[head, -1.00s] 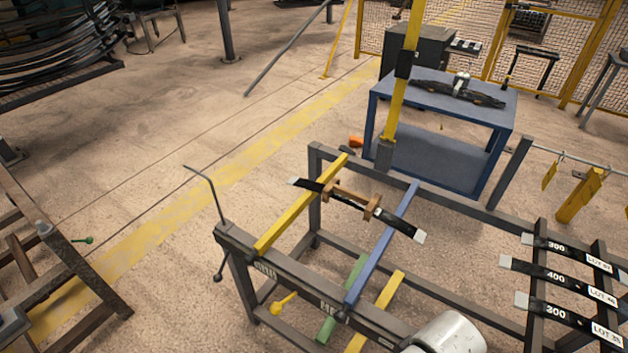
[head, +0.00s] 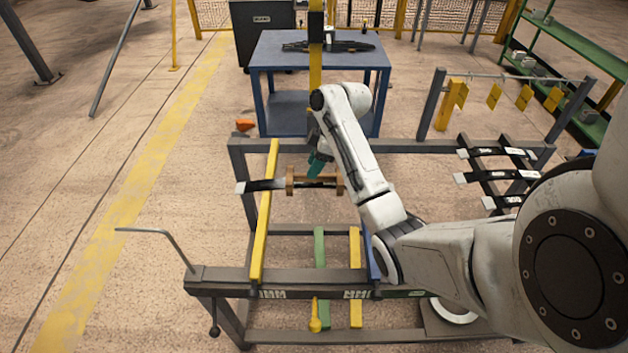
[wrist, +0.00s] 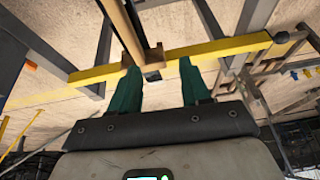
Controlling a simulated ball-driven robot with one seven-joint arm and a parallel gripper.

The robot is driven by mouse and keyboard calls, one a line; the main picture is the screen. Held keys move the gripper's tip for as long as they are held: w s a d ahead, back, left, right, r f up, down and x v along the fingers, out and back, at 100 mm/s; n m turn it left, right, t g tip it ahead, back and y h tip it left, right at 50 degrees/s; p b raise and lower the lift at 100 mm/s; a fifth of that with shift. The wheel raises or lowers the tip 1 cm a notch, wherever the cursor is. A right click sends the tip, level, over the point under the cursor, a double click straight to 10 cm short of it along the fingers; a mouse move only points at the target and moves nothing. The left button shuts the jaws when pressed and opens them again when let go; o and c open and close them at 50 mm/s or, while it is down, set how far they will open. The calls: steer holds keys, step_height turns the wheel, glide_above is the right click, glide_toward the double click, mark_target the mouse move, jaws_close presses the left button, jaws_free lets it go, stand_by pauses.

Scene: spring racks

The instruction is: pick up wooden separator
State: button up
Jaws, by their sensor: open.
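The wooden separator (head: 302,180) is a light brown piece with a long bar and a crosspiece at each end. It lies on the dark spring leaf (head: 262,185), which rests across the rack's yellow bar (head: 265,215). My gripper (head: 318,164) is at the separator, toward its right half, with teal fingers pointing down. In the wrist view the fingers of my gripper (wrist: 155,60) are apart, and part of the wooden separator (wrist: 122,28) shows between and beyond them. I cannot tell whether the fingers touch it. My arm hides the leaf's right part.
The grey rack frame (head: 225,274) surrounds the leaf, with a bent rod (head: 165,236) at its left. A blue table (head: 270,55) stands behind. Several labelled leaves (head: 490,177) lie at right. Open floor (head: 80,190) is at left.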

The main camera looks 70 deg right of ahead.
mark_target(291, 177)
steer(key=d, duration=0.1)
steer(key=s+d+r, duration=0.1)
steer(key=s+d, duration=0.1)
steer(key=d, duration=0.1)
steer(key=shift+r, duration=0.25)
steer(key=shift+d+f, duration=0.2)
steer(key=shift+f, duration=0.05)
steer(key=shift+d+p+x, duration=0.15)
steer(key=shift+p+x, duration=0.2)
steer(key=shift+x, duration=2.15)
steer(key=shift+d+p+x, duration=0.15)
steer(key=shift+p+x, duration=0.2)
steer(key=shift+x, duration=2.1)
steer(key=shift+f, duration=0.2)
jaws_close()
